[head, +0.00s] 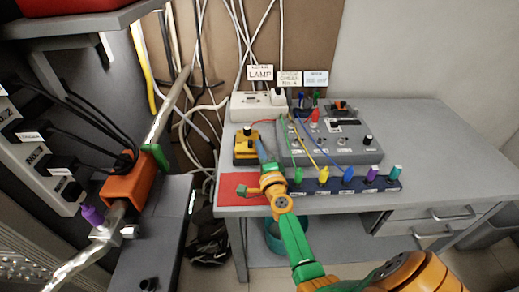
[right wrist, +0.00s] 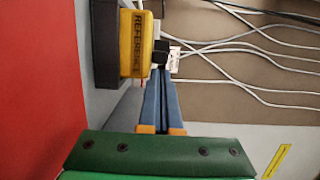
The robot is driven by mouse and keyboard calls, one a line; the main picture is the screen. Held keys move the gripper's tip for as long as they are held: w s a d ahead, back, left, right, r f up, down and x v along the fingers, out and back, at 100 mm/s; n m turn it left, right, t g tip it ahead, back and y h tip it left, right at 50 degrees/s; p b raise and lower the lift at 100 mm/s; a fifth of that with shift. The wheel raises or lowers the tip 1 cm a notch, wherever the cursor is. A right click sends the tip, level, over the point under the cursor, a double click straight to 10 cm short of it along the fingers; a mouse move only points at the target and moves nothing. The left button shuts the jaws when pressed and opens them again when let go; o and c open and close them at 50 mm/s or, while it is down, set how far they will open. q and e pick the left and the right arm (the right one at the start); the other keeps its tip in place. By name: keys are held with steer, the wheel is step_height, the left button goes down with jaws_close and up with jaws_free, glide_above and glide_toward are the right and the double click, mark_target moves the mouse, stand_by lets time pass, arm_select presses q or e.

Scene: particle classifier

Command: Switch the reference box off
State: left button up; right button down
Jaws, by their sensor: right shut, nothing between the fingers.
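The reference box is a small yellow box (head: 246,147) with a dark base and a black knob on top, at the left part of the grey bench in the head view. In the right wrist view its yellow face (right wrist: 138,42) reads REFERENCE, and a black knob (right wrist: 160,53) sticks out from it. My right gripper (head: 261,146) is shut and empty, with its blue fingers close beside the box. In the right wrist view the fingertips (right wrist: 160,76) end close to the knob; I cannot tell whether they touch it. My left gripper is not in view.
A grey console (head: 330,146) with knobs and cables stands right of the box. A dark strip with coloured plugs (head: 347,185) lies along the front. A red mat (head: 232,190) lies at the front left. The bench's right side is clear.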

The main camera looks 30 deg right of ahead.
steer(key=shift+w+a, duration=0.4)
steer(key=shift+a, duration=0.2)
steer(key=shift+w+a, duration=0.4)
steer(key=shift+a, duration=0.2)
steer(key=shift+s, duration=0.1)
